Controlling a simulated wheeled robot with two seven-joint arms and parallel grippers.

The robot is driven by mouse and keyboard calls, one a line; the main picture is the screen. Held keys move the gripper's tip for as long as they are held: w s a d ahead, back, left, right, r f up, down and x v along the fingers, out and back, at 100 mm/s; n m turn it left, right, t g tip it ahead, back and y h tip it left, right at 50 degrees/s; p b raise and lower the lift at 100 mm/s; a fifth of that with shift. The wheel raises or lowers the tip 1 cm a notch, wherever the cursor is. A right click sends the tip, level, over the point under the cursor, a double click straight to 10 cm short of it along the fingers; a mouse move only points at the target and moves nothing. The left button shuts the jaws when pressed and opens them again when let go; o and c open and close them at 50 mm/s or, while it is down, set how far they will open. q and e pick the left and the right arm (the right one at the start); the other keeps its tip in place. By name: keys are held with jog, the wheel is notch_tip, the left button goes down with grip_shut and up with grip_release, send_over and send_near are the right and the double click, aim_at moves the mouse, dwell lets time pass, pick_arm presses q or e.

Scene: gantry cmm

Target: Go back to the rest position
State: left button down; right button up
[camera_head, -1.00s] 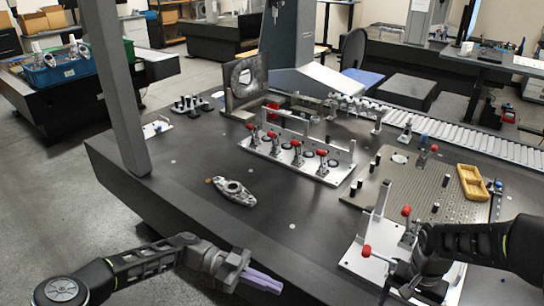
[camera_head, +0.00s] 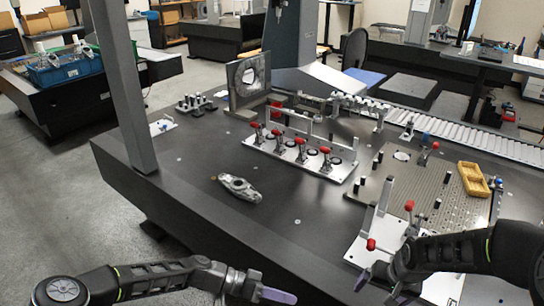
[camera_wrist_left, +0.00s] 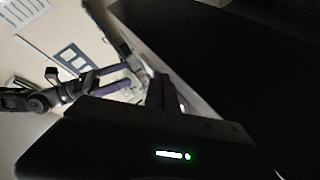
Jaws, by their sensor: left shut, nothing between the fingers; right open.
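In the head view my left gripper (camera_head: 279,296) is low in the picture, in front of the dark table's near edge. Its purple fingers are shut and empty; they also show in the left wrist view (camera_wrist_left: 165,92). My right gripper (camera_head: 377,289) is in front of the white fixture plate at the lower right, partly covering it. It is open, with a purple finger visible and nothing seen between the fingers. In the left wrist view the right gripper (camera_wrist_left: 116,76) shows its purple fingers apart.
The dark table (camera_head: 205,210) carries a loose metal part (camera_head: 240,189), a clamp fixture with red knobs (camera_head: 300,158), a white fixture plate (camera_head: 440,288) and a yellow tray (camera_head: 473,179). A grey post (camera_head: 123,90) rises at the left.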

pick_arm(q)
jog(key=s+f+n+t+y, duration=0.2)
jog(key=s+f+n+y, duration=0.3)
jog(key=s+f+n, duration=0.55)
pick_arm(e)
jog(key=s+a+f+n+y, duration=0.2)
jog(key=s+a+f+n, duration=0.1)
jog(key=a+f, duration=0.7)
pick_arm(q)
jog(key=s+a+f+y, duration=0.4)
jog(key=s+a, duration=0.7)
jog(key=s, duration=0.2)
jog(key=shift+n+y, duration=0.3)
jog(key=shift+n, duration=0.15)
pick_arm(e)
jog(key=s+a+f+g, duration=0.1)
jog(key=s+a+f, duration=0.4)
jog(key=s, duration=0.3)
jog(key=s+a+f+g+y, duration=0.1)
jog(key=s+a+f, duration=0.4)
jog(key=s, duration=0.4)
jog(key=shift+s+f+g+y, duration=0.2)
jog(key=shift+s+g+y, duration=0.05)
jog(key=shift+g+y, duration=0.05)
